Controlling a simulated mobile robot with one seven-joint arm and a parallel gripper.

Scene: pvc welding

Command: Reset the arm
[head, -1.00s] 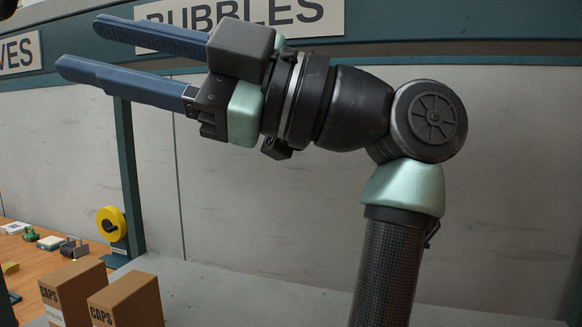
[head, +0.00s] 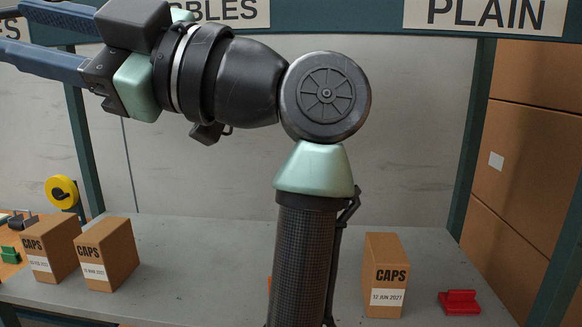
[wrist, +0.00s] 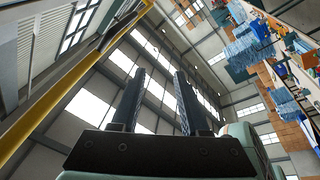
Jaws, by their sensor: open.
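My gripper (head: 22,42) is raised at the upper left of the head view, above the grey shelf, and points left. Its two long blue fingers are spread apart, with nothing seen between them; the fingertips run up to or past the left edge. In the wrist view my gripper (wrist: 154,78) shows two upright dark fingers with a clear gap between them, against the ceiling and windows of the hall. My arm rises through the middle of the head view and hides part of the shelf behind it.
Two cardboard CAPS boxes (head: 108,255) stand on the left of the grey shelf (head: 200,275). Another CAPS box (head: 384,274) and a red object (head: 459,302) are on the right. A yellow tape roll (head: 62,192) is at far left. Large brown cartons (head: 520,160) fill the right bay.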

